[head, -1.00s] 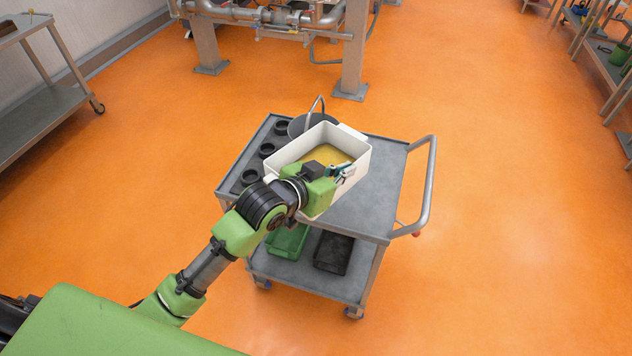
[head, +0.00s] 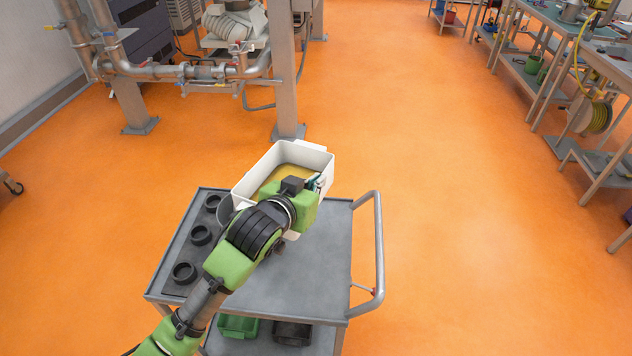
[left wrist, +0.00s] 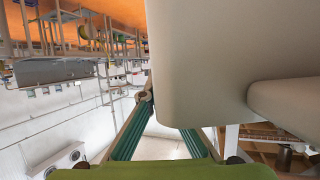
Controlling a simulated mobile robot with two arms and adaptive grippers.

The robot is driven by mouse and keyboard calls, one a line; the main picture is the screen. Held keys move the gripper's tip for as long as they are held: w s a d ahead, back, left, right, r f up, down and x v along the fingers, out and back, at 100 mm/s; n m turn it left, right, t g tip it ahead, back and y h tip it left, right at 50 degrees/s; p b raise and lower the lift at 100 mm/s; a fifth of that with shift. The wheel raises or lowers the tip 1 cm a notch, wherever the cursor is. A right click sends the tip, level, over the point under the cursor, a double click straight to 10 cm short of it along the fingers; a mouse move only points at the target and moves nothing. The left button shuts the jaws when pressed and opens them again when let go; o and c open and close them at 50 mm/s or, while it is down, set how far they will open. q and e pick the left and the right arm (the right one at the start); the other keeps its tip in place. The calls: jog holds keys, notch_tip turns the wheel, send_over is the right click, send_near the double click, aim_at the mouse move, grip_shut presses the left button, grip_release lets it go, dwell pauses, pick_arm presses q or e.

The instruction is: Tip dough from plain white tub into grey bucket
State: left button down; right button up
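The plain white tub (head: 244,187) is in the head view with yellowish dough (head: 283,176) inside. It appears held up above the back of the grey cart, roughly level. My left gripper (head: 318,184) is at the tub's near right side and appears shut on its rim. In the left wrist view the tub's pale wall (left wrist: 200,60) fills the upper middle, right beyond the gripper fingers (left wrist: 148,100). My right gripper is in neither view.
The cart top (head: 325,255) is bare on its right, with a handle (head: 378,250) there. Several black rings (head: 200,234) line its left side. A green bin (head: 238,326) and a dark bin (head: 292,333) sit below. Machine legs (head: 286,100) stand behind; workbenches are far right.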

pick_arm(q)
jog(key=r, duration=0.2)
jog(key=shift+s+a+r+n+h, duration=0.1)
jog(key=shift+s+r+n+h, duration=0.2)
jog(key=shift+s+n, duration=0.1)
jog(key=shift+r, duration=0.3)
jog(key=shift+w+a+r+n+p, duration=0.1)
jog(key=shift+r+n+p, duration=0.2)
jog(key=w+a+r+n+h, duration=0.1)
jog(key=a+r+n+h, duration=0.2)
jog(key=r+n, duration=0.1)
jog(key=shift+w+r+g+p, duration=0.2)
jog(key=shift+r+g+p, duration=0.1)
jog(key=shift+r+p, duration=0.2)
pick_arm(e)
jog(key=shift+s+r, duration=0.4)
jog(key=shift+s, duration=0.35)
jog(key=shift+s+r, duration=0.35)
jog(key=shift+s, duration=0.35)
jog(key=shift+w+d, duration=0.1)
jog(key=shift+d, duration=0.1)
